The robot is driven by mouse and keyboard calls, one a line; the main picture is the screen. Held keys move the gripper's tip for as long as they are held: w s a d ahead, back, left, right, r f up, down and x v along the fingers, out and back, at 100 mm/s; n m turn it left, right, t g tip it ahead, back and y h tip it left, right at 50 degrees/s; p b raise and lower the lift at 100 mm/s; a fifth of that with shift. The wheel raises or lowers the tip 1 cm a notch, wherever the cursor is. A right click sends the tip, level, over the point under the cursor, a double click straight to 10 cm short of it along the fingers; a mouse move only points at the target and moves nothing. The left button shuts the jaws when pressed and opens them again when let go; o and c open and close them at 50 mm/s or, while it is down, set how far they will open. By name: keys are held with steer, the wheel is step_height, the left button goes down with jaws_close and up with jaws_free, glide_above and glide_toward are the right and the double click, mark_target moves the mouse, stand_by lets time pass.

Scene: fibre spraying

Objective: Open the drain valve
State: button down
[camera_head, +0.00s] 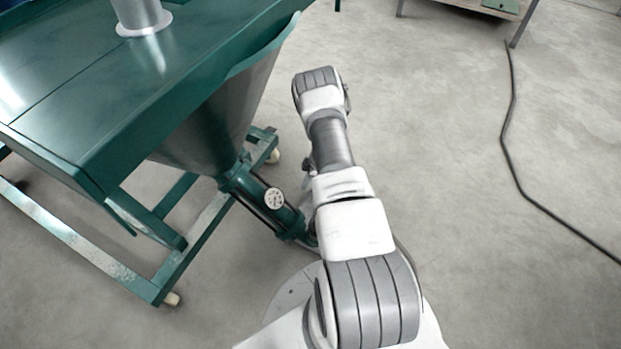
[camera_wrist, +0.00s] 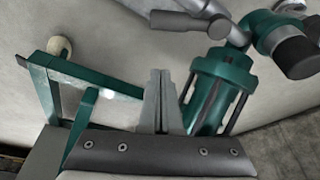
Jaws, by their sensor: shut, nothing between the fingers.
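In the wrist view, my gripper (camera_wrist: 160,76) shows at the lower middle with its two grey fingers together, holding nothing. Just right of the fingertips stands a green ribbed pump cylinder (camera_wrist: 217,85). Above it is a grey bar-like handle (camera_wrist: 188,23) on a metal fitting, which looks like the drain valve's lever; the fingertips are apart from it. A green fitting (camera_wrist: 272,32) with a dark round cap (camera_wrist: 298,56) is to its right. In the head view, the pump cylinder (camera_head: 262,203) carries a round gauge (camera_head: 274,198). My arm hides the fingers and most of the valve area there.
The green hopper machine (camera_head: 110,105) fills the left of the head view, on a wheeled green frame (camera_head: 190,240). The frame's leg (camera_wrist: 92,85) and caster (camera_wrist: 60,47) show left of my fingers. A black cable (camera_head: 512,130) crosses the open concrete floor at right.

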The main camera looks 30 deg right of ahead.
steer(key=s+d+f, duration=0.1)
steer(key=d+f+b, duration=0.1)
steer(key=shift+s+d+f, duration=0.15)
steer(key=shift+s+d, duration=0.15)
steer(key=shift+s, duration=0.1)
